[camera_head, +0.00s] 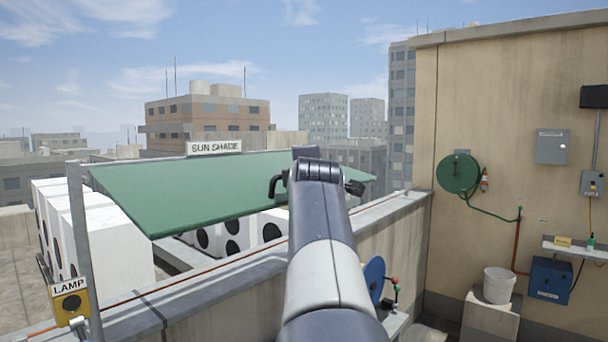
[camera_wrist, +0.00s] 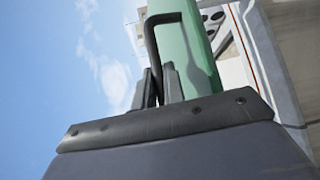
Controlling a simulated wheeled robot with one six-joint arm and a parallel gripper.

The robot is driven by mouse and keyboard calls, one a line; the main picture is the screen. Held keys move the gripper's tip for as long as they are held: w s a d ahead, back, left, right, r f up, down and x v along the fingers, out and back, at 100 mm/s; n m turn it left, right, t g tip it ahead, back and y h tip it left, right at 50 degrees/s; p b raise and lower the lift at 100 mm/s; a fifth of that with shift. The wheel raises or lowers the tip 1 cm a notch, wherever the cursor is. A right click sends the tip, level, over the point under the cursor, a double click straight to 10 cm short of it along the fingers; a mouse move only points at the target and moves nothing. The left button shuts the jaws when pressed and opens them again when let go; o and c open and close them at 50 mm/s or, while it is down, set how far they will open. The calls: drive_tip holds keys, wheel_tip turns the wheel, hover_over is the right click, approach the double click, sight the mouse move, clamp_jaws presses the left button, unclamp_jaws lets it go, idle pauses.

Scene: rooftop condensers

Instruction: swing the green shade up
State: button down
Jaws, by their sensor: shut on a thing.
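The green shade (camera_head: 200,190) spreads over the white condensers at a slant, below a "SUN SHADE" sign (camera_head: 214,147). My arm crosses in front of its right part in the head view and hides that stretch of its edge. In the wrist view the shade (camera_wrist: 188,42) shows as a green strip with a black bar handle (camera_wrist: 152,45) on it. My gripper (camera_wrist: 161,88) is shut on this handle, with a dark finger on each side of the bar. The fingertips are not clear in the head view.
White condensers (camera_head: 112,235) stand under and left of the shade, behind a low parapet (camera_head: 205,290). A lamp switch post (camera_head: 85,250) stands at left. A blue reel (camera_head: 374,278) is right of my arm. The right wall carries a green hose reel (camera_head: 458,173) and boxes.

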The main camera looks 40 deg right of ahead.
drive_tip(key=c, duration=1.8)
unclamp_jaws()
drive_tip(key=shift+o, duration=0.2)
drive_tip(key=shift+s+a+b, duration=0.3)
drive_tip(key=b+v, duration=0.3)
drive_tip(key=v, duration=0.6)
drive_tip(key=shift+s+a, duration=0.25)
drive_tip(key=shift+s, duration=0.1)
drive_tip(key=shift+w, duration=0.1)
